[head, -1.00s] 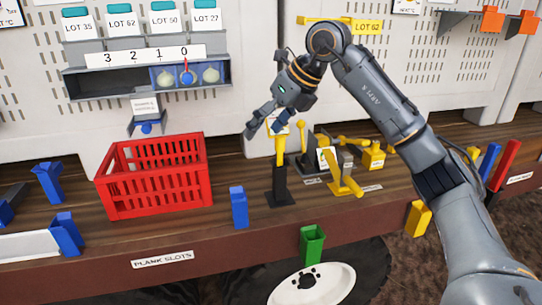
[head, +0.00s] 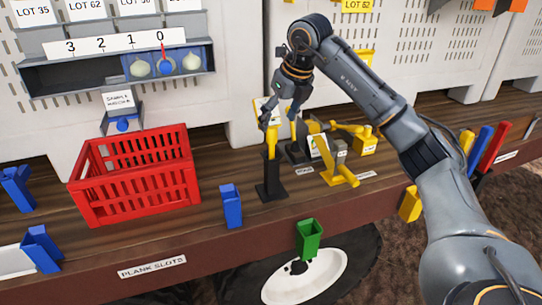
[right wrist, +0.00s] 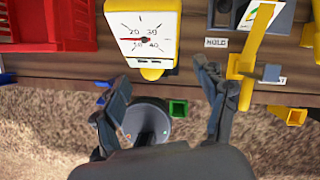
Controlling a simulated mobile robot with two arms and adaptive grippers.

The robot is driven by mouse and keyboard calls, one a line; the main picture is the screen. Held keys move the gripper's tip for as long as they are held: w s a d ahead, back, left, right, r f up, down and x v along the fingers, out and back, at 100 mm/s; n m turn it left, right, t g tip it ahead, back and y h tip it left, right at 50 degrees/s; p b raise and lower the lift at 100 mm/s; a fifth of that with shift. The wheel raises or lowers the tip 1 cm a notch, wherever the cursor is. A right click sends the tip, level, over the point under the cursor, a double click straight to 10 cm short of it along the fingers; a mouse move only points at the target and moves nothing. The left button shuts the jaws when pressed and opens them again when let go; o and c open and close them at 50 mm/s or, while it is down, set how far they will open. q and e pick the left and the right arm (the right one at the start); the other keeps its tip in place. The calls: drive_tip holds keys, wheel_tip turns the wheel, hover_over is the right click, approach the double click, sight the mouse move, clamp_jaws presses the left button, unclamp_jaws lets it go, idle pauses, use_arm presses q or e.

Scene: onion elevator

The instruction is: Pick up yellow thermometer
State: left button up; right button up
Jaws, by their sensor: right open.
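The yellow thermometer (head: 271,142) stands upright in a black holder (head: 271,180) on the wooden shelf, right of the red crate. In the right wrist view its yellow body and white dial (right wrist: 145,30) show at the top, left of centre, with a red needle. My right gripper (head: 282,118) points down beside the thermometer's upper part and partly overlaps it in the head view. Its fingers are apart with nothing between them, and the wrist view shows the open fingers (right wrist: 166,90) below the dial. I cannot tell whether a finger touches it. My left gripper is not in view.
The red crate (head: 135,180) stands left. A blue post (head: 230,206) and a green holder (head: 309,240) are near the shelf's front edge. Yellow levers (head: 340,174) and a yellow block (head: 364,144) crowd the shelf right of the thermometer. A perforated panel rises behind.

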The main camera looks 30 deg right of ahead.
sight(276, 126)
drive_tip(key=p+x, duration=0.1)
drive_tip(key=x, duration=0.2)
drive_tip(key=shift+f, duration=0.35)
drive_tip(key=shift+w+f, duration=0.2)
drive_tip(key=shift+f, duration=0.1)
drive_tip(key=c, duration=1.5)
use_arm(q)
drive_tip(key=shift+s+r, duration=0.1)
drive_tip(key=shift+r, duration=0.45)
use_arm(e)
clamp_jaws()
